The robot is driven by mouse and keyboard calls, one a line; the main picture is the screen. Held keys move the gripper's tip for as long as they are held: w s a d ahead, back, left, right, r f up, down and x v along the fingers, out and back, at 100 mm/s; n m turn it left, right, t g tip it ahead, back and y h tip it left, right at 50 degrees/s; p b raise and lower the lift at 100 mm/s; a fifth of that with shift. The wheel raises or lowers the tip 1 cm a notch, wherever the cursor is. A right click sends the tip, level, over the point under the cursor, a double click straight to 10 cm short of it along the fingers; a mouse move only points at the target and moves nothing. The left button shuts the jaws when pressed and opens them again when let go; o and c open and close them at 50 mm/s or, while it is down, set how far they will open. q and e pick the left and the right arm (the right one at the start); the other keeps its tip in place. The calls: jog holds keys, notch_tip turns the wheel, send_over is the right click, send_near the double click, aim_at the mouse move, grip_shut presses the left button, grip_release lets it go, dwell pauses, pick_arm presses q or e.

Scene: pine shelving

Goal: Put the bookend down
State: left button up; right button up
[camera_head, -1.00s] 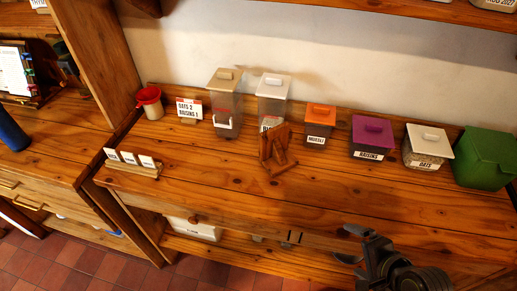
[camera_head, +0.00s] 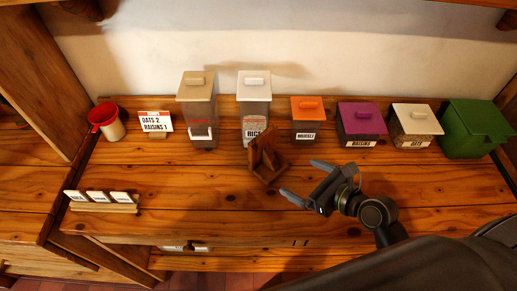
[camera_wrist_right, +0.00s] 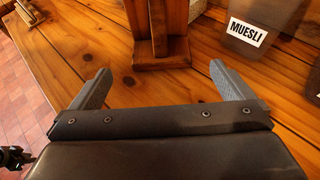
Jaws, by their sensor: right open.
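The wooden bookend (camera_head: 266,162) stands on the shelf top, in front of the white-lidded rice container (camera_head: 254,105). It has an upright part and a flat base resting on the boards. My right gripper (camera_head: 303,180) is open and empty, to the right and front of the bookend, with its fingers pointing toward it. In the right wrist view the bookend (camera_wrist_right: 160,50) stands ahead of the open fingers (camera_wrist_right: 170,88), apart from them; its top is cut off.
A card holder (camera_head: 102,203) sits front left. The front middle is clear.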

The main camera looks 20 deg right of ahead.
aim_at(266, 159)
jog(key=shift+w+a+f, duration=0.2)
jog(key=shift+w+a, duration=0.05)
jog(key=shift+w, duration=0.2)
jog(key=x, duration=0.7)
jog(key=shift+w+a+f, duration=0.2)
jog(key=shift+w, duration=0.2)
jog(key=x, duration=0.2)
jog(key=p+x, duration=0.1)
jog(key=x, duration=0.2)
jog(key=shift+w+a+r, duration=0.1)
jog(key=shift+w+r, duration=0.05)
jog(key=shift+r, duration=0.05)
jog(key=shift+r, duration=0.1)
jog(key=c, duration=1)
jog(key=shift+r, duration=0.1)
jog(key=shift+c, duration=0.2)
